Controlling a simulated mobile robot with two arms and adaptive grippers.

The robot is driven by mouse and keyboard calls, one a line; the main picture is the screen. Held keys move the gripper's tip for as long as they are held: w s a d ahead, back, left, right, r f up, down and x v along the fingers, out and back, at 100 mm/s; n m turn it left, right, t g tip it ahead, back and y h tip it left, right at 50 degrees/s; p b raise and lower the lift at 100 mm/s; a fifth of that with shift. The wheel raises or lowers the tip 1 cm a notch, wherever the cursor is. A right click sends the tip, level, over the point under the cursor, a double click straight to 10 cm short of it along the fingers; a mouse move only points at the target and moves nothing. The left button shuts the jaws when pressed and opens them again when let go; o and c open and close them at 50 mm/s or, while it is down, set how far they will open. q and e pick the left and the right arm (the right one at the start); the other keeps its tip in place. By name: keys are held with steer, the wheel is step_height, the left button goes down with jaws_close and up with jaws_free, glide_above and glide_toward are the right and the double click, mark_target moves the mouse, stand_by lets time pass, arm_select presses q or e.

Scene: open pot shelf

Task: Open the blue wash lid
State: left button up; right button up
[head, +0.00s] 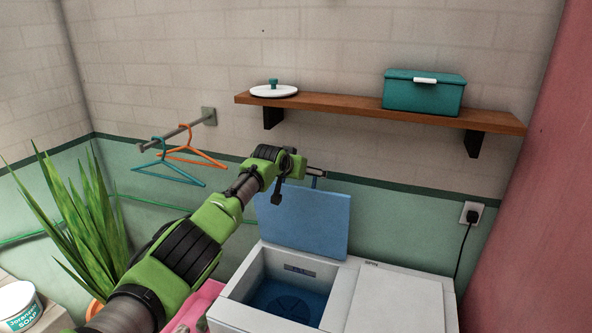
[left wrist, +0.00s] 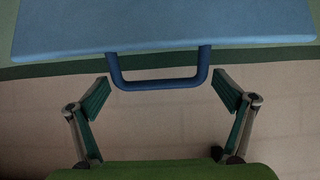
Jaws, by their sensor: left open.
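The blue wash lid (head: 308,222) stands raised, tilted back near the wall behind the white washer (head: 245,290), whose tub opening is uncovered. Its blue handle (head: 317,179) is at the lid's top edge. In the left wrist view the lid (left wrist: 160,28) fills the top and the U-shaped handle (left wrist: 160,84) points toward my gripper. My left gripper (left wrist: 162,92) is open, with one finger on each side of the handle and gaps between. In the head view my left arm reaches from the lower left to the lid's top edge. My right gripper is not in view.
A wooden shelf (head: 340,108) above holds a teal box (head: 423,95) and a white pot lid (head: 273,91). A rail with hangers (head: 170,175) is on the wall at left. A plant (head: 75,225) and a soap tub (head: 18,308) are at lower left. An outlet (head: 471,212) is at right.

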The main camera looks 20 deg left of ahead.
arm_select(q)
steer(key=shift+s, duration=0.15)
steer(key=d+v, duration=0.1)
steer(key=v, duration=1)
steer(key=shift+s+a+r, duration=0.25)
steer(key=shift+s+a, duration=0.05)
steer(key=shift+a, duration=0.25)
